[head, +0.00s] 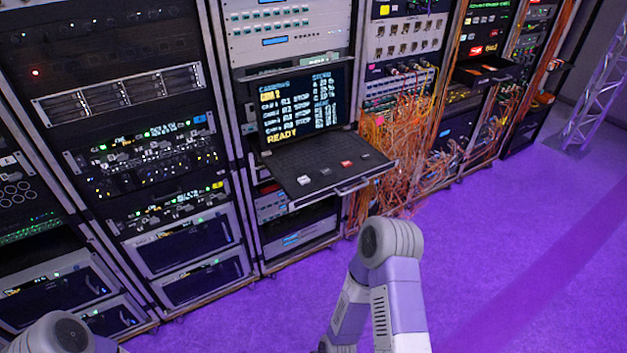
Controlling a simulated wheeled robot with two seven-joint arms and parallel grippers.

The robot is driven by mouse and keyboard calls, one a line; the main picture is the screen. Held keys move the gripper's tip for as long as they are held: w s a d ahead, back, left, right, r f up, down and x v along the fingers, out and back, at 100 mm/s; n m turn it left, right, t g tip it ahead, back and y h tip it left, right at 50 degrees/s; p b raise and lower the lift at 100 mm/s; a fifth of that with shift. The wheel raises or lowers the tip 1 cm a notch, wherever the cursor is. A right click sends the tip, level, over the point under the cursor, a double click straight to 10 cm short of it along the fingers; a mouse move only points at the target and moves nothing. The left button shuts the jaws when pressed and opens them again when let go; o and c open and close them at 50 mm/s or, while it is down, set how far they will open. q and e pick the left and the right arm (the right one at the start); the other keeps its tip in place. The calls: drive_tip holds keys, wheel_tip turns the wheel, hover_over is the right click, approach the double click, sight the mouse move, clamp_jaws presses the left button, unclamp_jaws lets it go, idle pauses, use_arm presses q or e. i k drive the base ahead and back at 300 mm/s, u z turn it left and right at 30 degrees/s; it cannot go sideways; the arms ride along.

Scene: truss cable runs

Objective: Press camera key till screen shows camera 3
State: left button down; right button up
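The screen (300,104) stands upright at the back of a pulled-out rack drawer (322,183). White rows below look like camera entries with STOP, and the bottom line reads READY. On the drawer are a white key (304,180), a red key (347,163) and small grey keys (365,155). Their labels are too small to read, so I cannot tell which is the camera key. My arms' elbows show at the bottom, the right one below the drawer. Neither gripper is in view, and nothing touches the keys.
The drawer's front handle (352,186) juts out from the rack. Orange cables (395,150) hang in a dense bundle just right of the drawer. Equipment racks (150,150) line the left. A truss (598,95) stands far right. The purple floor (520,260) is clear.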

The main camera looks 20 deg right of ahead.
sight(303, 179)
drive_tip(key=z, duration=1.35)
drive_tip(key=i, duration=0.5)
